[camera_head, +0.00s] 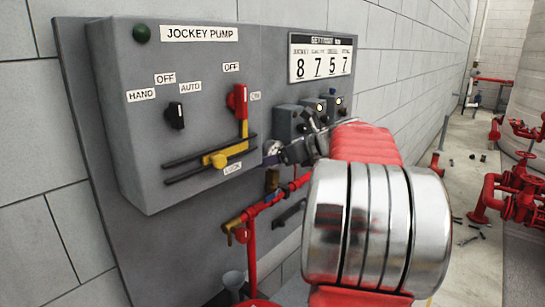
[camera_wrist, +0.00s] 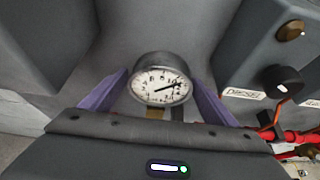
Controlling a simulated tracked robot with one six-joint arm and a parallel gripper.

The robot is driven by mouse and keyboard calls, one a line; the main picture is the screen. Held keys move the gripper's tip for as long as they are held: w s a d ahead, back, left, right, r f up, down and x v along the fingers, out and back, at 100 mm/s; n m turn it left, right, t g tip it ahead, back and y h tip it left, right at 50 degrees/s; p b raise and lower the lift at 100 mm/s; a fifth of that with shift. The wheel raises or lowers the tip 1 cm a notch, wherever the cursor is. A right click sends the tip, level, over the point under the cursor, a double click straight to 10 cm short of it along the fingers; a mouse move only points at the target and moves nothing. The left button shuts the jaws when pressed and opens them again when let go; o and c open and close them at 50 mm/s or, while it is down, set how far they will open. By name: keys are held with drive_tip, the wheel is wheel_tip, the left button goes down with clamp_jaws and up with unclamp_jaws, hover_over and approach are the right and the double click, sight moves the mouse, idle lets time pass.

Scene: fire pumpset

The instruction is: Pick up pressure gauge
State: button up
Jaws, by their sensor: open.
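The pressure gauge (camera_wrist: 161,86) is round, with a white dial, black markings and a dark metal rim. In the wrist view it sits between the two purple fingers of my gripper (camera_wrist: 160,100), one on each side. A brass-coloured fitting (camera_wrist: 155,113) shows just below the dial. The fingers are open; I cannot tell whether either one touches the gauge. In the head view the gauge (camera_head: 273,147) is small and partly hidden at my gripper (camera_head: 275,158), beside the right edge of the jockey pump box.
The grey jockey pump box (camera_head: 185,110) with a red and yellow lever (camera_head: 238,125) stands close on the left. Small control boxes (camera_head: 310,118) are on the panel to the right. Red pipework (camera_head: 262,207) runs below the gauge. A number board (camera_head: 322,58) hangs above.

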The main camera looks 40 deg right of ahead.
drive_tip(key=shift+c, duration=0.4)
drive_tip(key=c, duration=1.2)
wheel_tip(320, 180, up, 10)
idle(0.4)
